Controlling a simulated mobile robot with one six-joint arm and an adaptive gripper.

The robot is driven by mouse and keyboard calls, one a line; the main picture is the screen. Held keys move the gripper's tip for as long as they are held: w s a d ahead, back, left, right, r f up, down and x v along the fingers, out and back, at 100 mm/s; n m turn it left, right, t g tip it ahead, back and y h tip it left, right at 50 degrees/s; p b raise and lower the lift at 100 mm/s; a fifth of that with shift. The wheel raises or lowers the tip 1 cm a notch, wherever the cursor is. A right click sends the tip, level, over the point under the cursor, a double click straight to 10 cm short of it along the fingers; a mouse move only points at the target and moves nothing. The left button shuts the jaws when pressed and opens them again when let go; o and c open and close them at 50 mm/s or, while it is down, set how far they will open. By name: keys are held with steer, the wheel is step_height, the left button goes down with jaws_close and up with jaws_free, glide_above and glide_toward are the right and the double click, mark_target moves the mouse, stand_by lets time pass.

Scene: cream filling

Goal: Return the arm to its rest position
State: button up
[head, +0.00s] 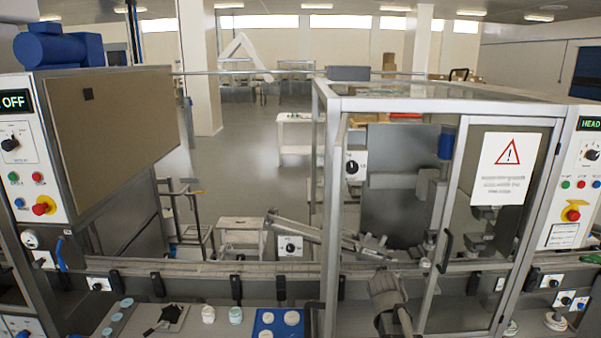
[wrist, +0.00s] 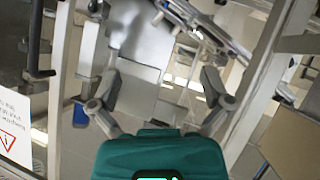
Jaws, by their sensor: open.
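My gripper (wrist: 160,85) shows in the wrist view with its two grey fingers spread wide apart. Nothing is held between them. Its teal body fills the bottom middle of that view. In the head view, a grey jointed part of my arm (head: 388,296) rises at the lower right of centre, in front of the framed machine enclosure (head: 330,200). I cannot make out the fingers clearly there.
The enclosure's glass door (head: 490,240) carries a warning sign (head: 506,168), also in the wrist view (wrist: 14,125). A conveyor (head: 200,267) runs across the front. White jars (head: 208,314) and a blue tray (head: 263,332) stand at the near edge. Control panels flank both sides.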

steer(key=s+a+f+g+y+b, duration=0.2)
steer(key=s+a+f+g+b, duration=0.1)
steer(key=s+f, duration=0.5)
steer(key=s+a+f+g+y+b, duration=0.2)
steer(key=s+a+f+g, duration=0.4)
steer(key=s, duration=0.8)
step_height(320, 180, down, 3)
steer(key=shift+s+r+m+g+b, duration=0.1)
steer(key=shift+s+m+g+b, duration=0.3)
steer(key=shift+g+b, duration=0.65)
